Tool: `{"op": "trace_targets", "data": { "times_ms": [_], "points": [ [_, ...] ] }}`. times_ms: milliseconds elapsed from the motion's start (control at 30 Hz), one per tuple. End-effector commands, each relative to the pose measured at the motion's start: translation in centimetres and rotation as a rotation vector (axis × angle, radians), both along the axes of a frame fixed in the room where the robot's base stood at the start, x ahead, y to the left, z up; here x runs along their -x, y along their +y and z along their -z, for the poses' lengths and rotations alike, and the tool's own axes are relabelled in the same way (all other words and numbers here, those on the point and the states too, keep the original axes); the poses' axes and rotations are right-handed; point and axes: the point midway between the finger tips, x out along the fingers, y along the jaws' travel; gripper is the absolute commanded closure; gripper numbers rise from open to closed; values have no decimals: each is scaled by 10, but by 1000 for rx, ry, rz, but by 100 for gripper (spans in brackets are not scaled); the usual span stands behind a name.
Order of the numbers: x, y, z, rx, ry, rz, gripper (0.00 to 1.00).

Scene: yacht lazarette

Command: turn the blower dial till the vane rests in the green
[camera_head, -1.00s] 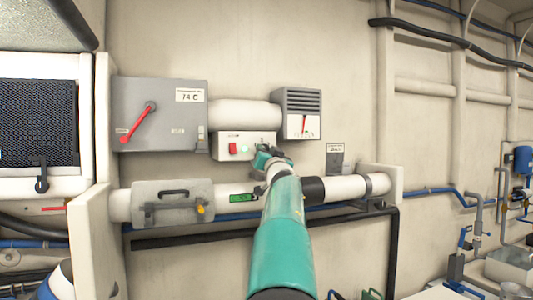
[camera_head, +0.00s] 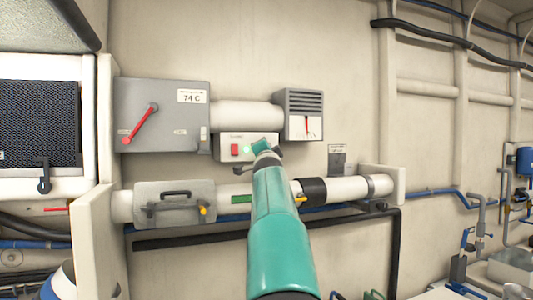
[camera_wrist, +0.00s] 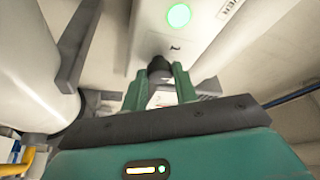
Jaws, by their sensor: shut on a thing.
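The blower control box (camera_head: 231,158) is a pale panel on the wall with a red switch (camera_head: 234,149) and a green lamp, which shows in the wrist view (camera_wrist: 178,15). My gripper (camera_head: 264,148) is at its right end. In the wrist view my gripper (camera_wrist: 162,82) has its two green fingers closed around a dark dial (camera_wrist: 160,66) on the panel. The head view hides the dial behind my gripper. The louvred grey gauge (camera_head: 304,101) stands above right. Its thin red vane (camera_head: 307,124) points nearly straight down on a white face. I cannot make out a green zone there.
A grey switch box (camera_head: 164,115) with a red lever and a 74 C label is at left. A white pipe (camera_head: 346,189) with a green strip (camera_head: 241,199) and yellow handles runs below. A small grey plate (camera_head: 338,158) is right of my gripper.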

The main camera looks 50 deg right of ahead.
Motion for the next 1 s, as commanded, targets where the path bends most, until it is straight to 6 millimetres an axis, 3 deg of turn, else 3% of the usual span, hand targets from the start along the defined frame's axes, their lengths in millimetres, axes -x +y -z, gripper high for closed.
{"op": "trace_targets", "data": {
  "times_ms": [533,567,633,1000],
  "points": [
    [0,0,1,-25,-12,1,94],
    [0,0,1,-25,-12,1,66],
    [0,0,0,-24,-12,1,52],
    [1,2,0,-22,-12,0,50]
  ]
}}
